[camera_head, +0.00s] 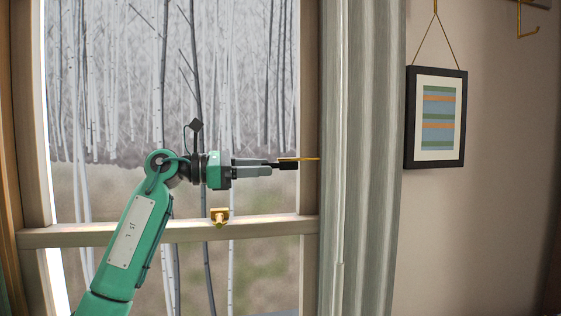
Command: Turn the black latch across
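My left gripper (278,166) comes in from the left on a green arm and points right, in front of the window's right frame post. Its grey fingers end at a small black piece; I cannot tell whether this is the fingertips or the black latch. A thin brass strip (305,158) lies just above the black piece, reaching to the curtain's edge. Whether the fingers touch it is unclear. A brass fitting (220,216) sits on the window's crossbar, below the gripper and apart from it. No other black latch is distinguishable. My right gripper is not in view.
The window crossbar (275,226) runs below the gripper. A grey-green curtain (370,160) hangs close to the right of the fingertips. A framed striped picture (410,120) and a brass hook (528,35) are on the wall further right.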

